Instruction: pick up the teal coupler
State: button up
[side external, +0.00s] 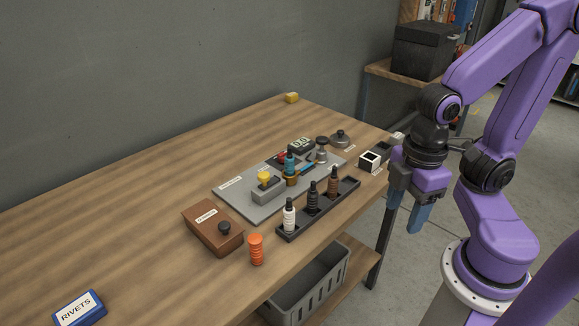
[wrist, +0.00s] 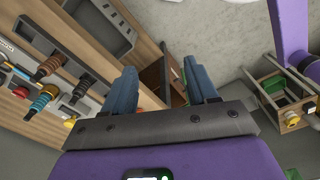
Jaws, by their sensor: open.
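The teal coupler (side external: 290,163) stands upright on a brass-coloured base, on the grey mat (side external: 240,203) in the middle of the table. In the wrist view the teal coupler (wrist: 37,106) is at the far left, well outside the space between my fingers. My gripper (side external: 405,210) points down off the table's right end, clear of everything. In the wrist view my gripper (wrist: 160,68) has its two blue fingers wide apart with nothing between them.
A black rack (side external: 318,210) with several dropper bottles stands in front of the mat. A yellow-knobbed block (side external: 267,192) is left of the coupler. A brown box (side external: 212,228), orange stack (side external: 256,250) and blue RIVETS box (side external: 79,309) are further left. The table's left part is mostly clear.

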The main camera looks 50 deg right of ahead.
jog(key=w+a+f+n+t+h, duration=0.1)
jog(key=w+n+h, duration=0.15)
jog(key=w, duration=0.55)
jog(key=w+a+n+t+h, duration=0.15)
jog(key=w+h, duration=0.25)
jog(key=w, duration=0.4)
jog(key=n+t+h, duration=0.2)
jog(key=n+h, duration=0.4)
send_near(289, 156)
jog(key=x, duration=0.7)
jog(key=shift+s+d, duration=0.15)
jog(key=shift+d, duration=0.05)
jog(key=shift+t, duration=0.25)
jog(key=shift+w+x, duration=0.2)
jog(key=shift+x, duration=2.5)
jog(key=shift+a, duration=0.1)
grip_shut()
